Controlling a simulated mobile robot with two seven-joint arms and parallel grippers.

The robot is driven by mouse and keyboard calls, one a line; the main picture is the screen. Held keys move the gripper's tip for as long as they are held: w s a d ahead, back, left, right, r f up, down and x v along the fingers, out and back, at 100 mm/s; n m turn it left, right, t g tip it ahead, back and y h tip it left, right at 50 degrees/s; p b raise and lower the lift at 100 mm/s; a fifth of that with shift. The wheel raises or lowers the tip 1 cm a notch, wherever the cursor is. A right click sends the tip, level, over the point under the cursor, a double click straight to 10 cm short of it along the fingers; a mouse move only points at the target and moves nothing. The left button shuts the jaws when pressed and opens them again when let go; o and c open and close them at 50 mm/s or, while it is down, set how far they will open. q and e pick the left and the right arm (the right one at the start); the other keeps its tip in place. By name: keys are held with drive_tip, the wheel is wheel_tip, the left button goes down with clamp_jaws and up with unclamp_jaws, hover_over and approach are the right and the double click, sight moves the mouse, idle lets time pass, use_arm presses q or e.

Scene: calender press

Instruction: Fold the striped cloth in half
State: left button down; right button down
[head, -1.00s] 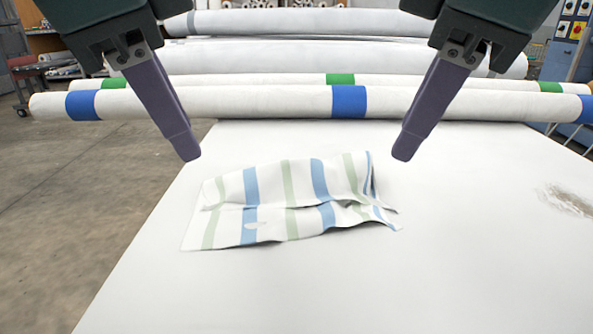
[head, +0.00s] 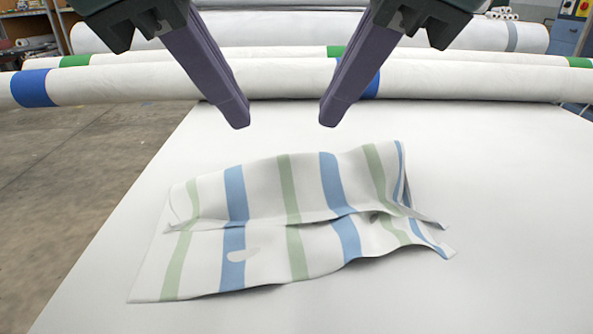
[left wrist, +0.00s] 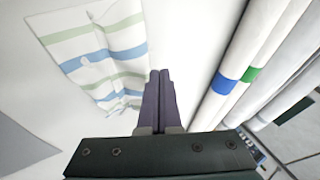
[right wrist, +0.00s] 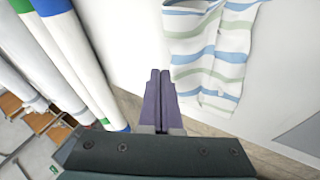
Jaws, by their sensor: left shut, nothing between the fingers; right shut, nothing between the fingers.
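The striped cloth (head: 265,215), white with blue and green stripes, lies rumpled on the white table. Its far part is folded over toward the front, with an edge lying across the middle and the near part showing below. Its right end is bunched. My left gripper (head: 238,125) is shut and empty above the table beyond the cloth. My right gripper (head: 329,124) is shut and empty beside it, also beyond the cloth. The cloth shows in the left wrist view (left wrist: 90,48) and the right wrist view (right wrist: 212,45), apart from the shut fingers.
White rollers (head: 180,82) with blue and green bands lie across the back of the table, close behind my grippers. The table surface (head: 500,200) is clear to the right and in front of the cloth. Concrete floor (head: 60,170) lies to the left.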

sight(252, 185)
use_arm(q)
drive_tip(key=shift+s+f, duration=0.1)
use_arm(e)
drive_tip(key=shift+s+f, duration=0.1)
